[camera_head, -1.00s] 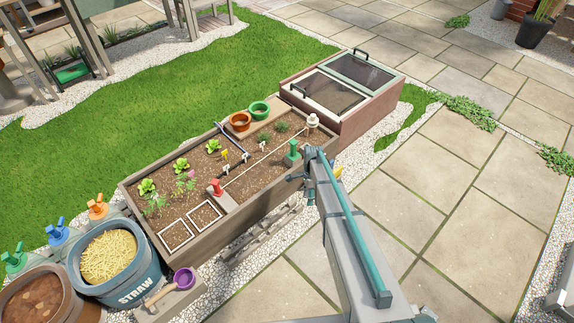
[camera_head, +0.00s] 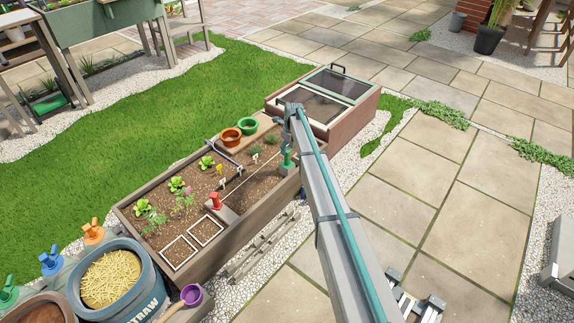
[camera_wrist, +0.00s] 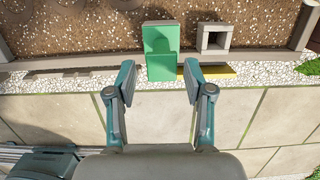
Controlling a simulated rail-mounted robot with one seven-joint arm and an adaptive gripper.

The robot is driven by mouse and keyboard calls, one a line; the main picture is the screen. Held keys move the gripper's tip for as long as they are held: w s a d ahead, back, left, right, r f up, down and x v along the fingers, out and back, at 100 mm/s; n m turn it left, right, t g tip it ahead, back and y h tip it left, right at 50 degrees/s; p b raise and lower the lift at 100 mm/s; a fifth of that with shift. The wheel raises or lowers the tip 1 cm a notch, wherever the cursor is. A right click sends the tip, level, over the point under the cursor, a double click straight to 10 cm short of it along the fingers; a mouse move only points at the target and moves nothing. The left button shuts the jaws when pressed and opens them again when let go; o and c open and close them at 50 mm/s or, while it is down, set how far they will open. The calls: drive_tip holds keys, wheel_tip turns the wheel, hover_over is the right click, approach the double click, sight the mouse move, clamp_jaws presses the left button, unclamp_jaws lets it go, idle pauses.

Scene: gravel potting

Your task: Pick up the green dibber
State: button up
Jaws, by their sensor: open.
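The green dibber (camera_head: 287,158) stands at the near right edge of the planter bed, partly hidden by my arm. My gripper (camera_wrist: 159,82) is open and empty. Its two teal fingers are spread on either side of the dibber's line, with the dibber centred just beyond the tips. In the head view my arm's end is above and close to the dibber; the fingers are hard to make out there.
The wooden planter bed (camera_head: 160,258) holds seedlings and a red-handled tool (camera_head: 215,201). A small square grey holder (camera_wrist: 214,38) stands right of the dibber. Orange (camera_head: 230,137) and green pots (camera_head: 248,126) stand at the bed's far side. A cold frame (camera_head: 350,125) stands beyond.

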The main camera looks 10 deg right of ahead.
sight(286, 156)
drive_tip(key=f, duration=0.2)
drive_tip(key=f+b, duration=0.1)
drive_tip(key=f, duration=0.1)
drive_tip(key=f+b, duration=0.1)
drive_tip(key=f, duration=0.1)
drive_tip(key=shift+w+a+f, duration=0.2)
drive_tip(key=shift+w+f, duration=0.05)
drive_tip(key=shift+w, duration=0.1)
drive_tip(key=shift+r, duration=0.1)
clamp_jaws()
